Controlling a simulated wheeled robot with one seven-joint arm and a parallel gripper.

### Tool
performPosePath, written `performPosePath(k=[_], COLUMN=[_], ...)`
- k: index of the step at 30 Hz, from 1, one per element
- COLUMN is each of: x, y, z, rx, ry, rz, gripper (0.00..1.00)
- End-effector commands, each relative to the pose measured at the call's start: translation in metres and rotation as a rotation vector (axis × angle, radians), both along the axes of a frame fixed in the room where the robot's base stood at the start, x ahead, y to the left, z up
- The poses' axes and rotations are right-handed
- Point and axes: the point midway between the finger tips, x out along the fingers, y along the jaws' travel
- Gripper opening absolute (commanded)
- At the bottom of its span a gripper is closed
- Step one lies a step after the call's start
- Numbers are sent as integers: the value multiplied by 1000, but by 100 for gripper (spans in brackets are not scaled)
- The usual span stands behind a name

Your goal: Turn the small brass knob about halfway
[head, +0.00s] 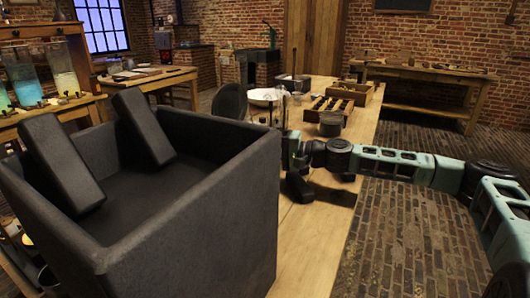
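My arm comes in from the right, over the brick floor, to the wooden table (322,232). My gripper (297,178) is at the table's middle, low over the top. Its fingers are dark and small here, so I cannot tell whether they are open or shut. Several small brass-coloured fittings (70,96) show on the bench at the left, in front of the glass jars (62,70). I cannot make out which of them, if any, is the small brass knob. My gripper is well away from these fittings.
A large black open box (190,230) with two slanted dark blocks (60,160) fills the left foreground. The table's near right part is clear.

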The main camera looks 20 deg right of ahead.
Motion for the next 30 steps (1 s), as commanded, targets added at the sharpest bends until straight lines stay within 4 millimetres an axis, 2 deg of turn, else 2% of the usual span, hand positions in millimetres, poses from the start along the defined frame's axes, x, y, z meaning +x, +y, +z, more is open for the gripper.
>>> performPosePath(k=[16,17,18,19,30], x=[1,1,1,1,-3], y=[-1,-1,-1,-1,-5], z=[0,0,0,-1,0], rx=[20,20,20,20,20], ry=[13,13,13,13,13], rz=[-3,-3,-3,-3,-2], gripper=[0,27,38,41,41])
